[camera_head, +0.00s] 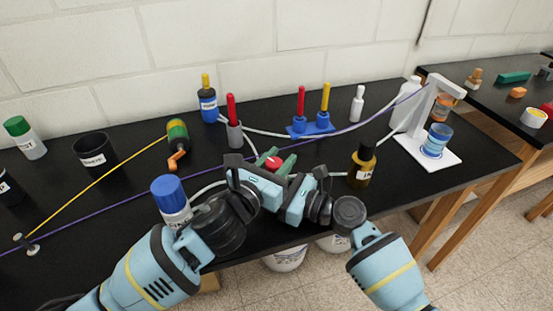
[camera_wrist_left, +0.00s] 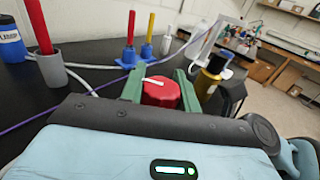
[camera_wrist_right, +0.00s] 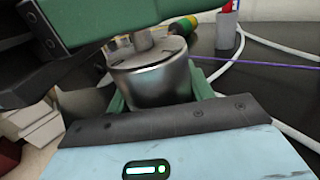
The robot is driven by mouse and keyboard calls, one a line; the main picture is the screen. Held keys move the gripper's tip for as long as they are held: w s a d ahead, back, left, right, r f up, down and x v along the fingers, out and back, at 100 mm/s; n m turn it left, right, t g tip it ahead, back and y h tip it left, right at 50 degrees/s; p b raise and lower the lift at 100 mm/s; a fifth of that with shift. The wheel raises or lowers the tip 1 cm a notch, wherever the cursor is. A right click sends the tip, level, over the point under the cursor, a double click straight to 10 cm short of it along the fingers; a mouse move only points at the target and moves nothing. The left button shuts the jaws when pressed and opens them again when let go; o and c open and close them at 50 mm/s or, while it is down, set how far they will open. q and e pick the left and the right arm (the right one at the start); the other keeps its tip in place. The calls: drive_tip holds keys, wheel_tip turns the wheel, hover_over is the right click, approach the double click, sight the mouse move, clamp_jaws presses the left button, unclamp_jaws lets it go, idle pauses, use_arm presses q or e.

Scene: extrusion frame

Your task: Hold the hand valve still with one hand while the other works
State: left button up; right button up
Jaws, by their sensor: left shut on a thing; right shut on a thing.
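The hand valve shows a red knob (camera_head: 273,163) in the head view, between green fingers near the table's front edge. In the left wrist view the red knob (camera_wrist_left: 161,93), with a white mark on top, sits between the green fingers of my left gripper (camera_wrist_left: 160,85), which is shut on it. In the right wrist view the valve's silver metal body (camera_wrist_right: 152,78) sits between the fingers of my right gripper (camera_wrist_right: 158,95), which is shut on it. Part of a dark green finger crosses above the body there. The grippers largely hide the valve in the head view.
A blue-capped bottle (camera_head: 170,198) stands close to my left arm. A brown bottle (camera_head: 361,166) is right of my right gripper. A grey holder with a red stick (camera_head: 233,120) and a blue rack (camera_head: 311,130) stand behind. White tubes and a purple cord cross the black table.

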use_arm(q)
drive_tip(key=shift+s+d+r+m+g+h, duration=0.1)
drive_tip(key=shift+d+m+g+h, duration=0.05)
drive_tip(key=shift+m+g+h, duration=1.2)
drive_tip(key=shift+h, duration=0.25)
drive_tip(key=o, duration=1)
drive_tip(key=v, duration=1.2)
drive_tip(key=shift+s, duration=0.1)
